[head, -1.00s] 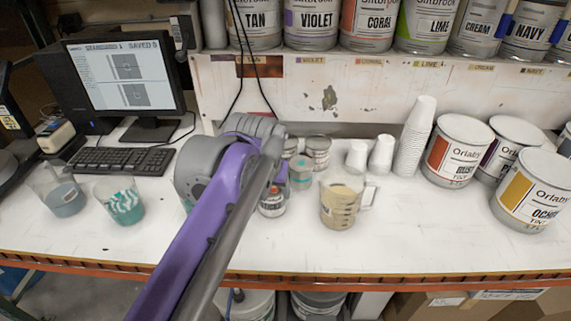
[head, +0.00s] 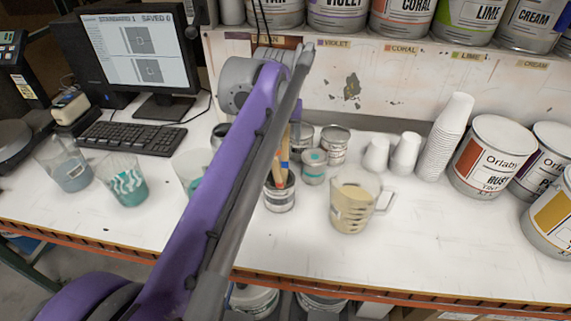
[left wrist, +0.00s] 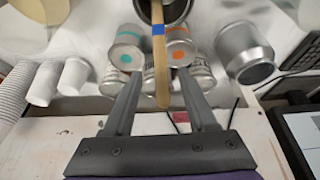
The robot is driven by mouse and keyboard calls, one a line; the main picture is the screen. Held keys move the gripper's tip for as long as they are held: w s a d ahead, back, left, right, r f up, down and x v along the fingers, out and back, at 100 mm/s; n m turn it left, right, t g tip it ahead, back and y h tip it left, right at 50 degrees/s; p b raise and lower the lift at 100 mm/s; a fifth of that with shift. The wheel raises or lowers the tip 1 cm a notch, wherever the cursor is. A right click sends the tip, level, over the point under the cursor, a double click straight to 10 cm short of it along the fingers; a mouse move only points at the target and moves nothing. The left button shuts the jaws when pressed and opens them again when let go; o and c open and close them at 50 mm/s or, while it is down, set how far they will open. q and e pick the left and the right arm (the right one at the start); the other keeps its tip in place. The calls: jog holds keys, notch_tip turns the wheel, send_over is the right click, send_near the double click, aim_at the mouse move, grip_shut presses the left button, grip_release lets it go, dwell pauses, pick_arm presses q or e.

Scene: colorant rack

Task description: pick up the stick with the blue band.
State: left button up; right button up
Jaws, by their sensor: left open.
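The stick with the blue band (left wrist: 159,62) is pale wood and stands in an open can (left wrist: 178,8) in the left wrist view. My left gripper (left wrist: 159,74) is open, its two fingers on either side of the stick's free end in that view, with visible gaps; depth is hard to judge. In the head view the can (head: 280,197) stands on the bench just right of my purple left arm, with sticks (head: 284,160) showing orange and blue above its rim. My left fingers are hidden behind the arm there. My right gripper is out of view.
Small tins (head: 334,146) stand behind the can. A measuring jug (head: 352,205) of cream liquid is to its right, with paper cups (head: 405,153) and large paint cans (head: 490,157) beyond. Beakers (head: 124,182), a keyboard (head: 135,137) and a monitor are left. The front bench is clear.

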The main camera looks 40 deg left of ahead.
aim_at(285, 138)
pick_arm(q)
jog(key=x, duration=0.3)
jog(key=shift+a+f, duration=0.1)
jog(key=shift+f, duration=0.1)
grip_shut()
